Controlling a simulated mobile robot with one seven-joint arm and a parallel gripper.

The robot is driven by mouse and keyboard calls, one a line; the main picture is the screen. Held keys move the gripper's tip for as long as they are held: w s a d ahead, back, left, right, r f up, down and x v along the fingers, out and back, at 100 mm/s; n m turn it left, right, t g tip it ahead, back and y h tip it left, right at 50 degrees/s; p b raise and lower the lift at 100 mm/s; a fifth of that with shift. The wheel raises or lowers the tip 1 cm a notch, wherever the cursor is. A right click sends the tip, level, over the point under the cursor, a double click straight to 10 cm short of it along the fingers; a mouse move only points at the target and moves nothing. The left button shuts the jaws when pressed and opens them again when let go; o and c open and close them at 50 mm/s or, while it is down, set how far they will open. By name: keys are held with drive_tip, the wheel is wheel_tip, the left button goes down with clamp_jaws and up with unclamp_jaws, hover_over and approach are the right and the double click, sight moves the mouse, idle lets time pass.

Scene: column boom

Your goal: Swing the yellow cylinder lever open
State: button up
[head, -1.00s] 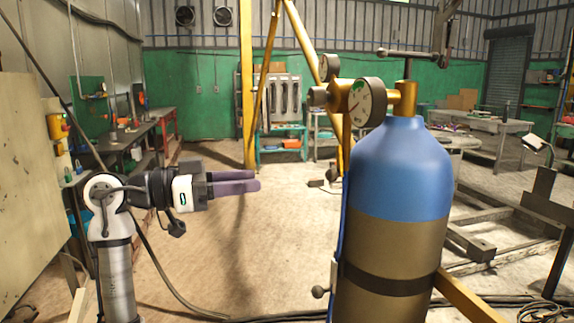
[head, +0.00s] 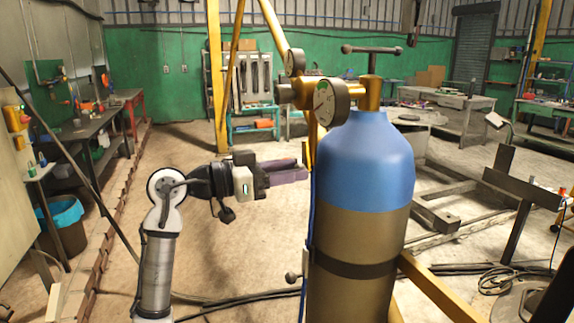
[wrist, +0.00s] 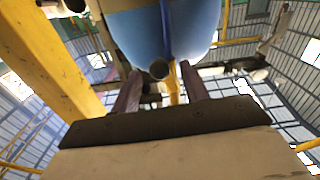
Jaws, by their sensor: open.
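The gas cylinder (head: 362,185) stands upright right of centre, with a blue top and a brown-gold body. A brass fitting with round gauges (head: 331,102) and a dark T-shaped handle (head: 375,50) sit on top. A short rod with a ball knob (head: 292,277) sticks out low on its left side. My gripper (head: 303,171) is level, with its fingertips close to the cylinder's left side. In the wrist view the fingers are apart, with a dark round end (wrist: 159,69) and a yellow strip (wrist: 173,88) showing between them. I cannot tell which part is the lever, or whether anything touches.
A yellow frame post (head: 216,85) stands behind, and a yellow beam (head: 445,290) runs low at the right. Cables (head: 235,308) lie on the floor. Workbenches (head: 90,128) line the left wall. The floor left of the cylinder is mostly clear.

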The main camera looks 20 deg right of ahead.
clamp_jaws()
drive_tip(key=m+b, duration=0.2)
drive_tip(key=w+m+b, duration=0.1)
drive_tip(key=b, duration=0.1)
drive_tip(key=shift+w+f+m, duration=0.1)
drive_tip(key=shift+w+m, duration=0.1)
drive_tip(key=shift+m, duration=0.2)
unclamp_jaws()
idle(0.3)
drive_tip(key=a+b, duration=0.3)
drive_tip(key=a, duration=1)
drive_tip(key=shift+s+a+b, duration=0.25)
drive_tip(key=shift+a+b, duration=0.05)
drive_tip(key=shift+a, duration=0.1)
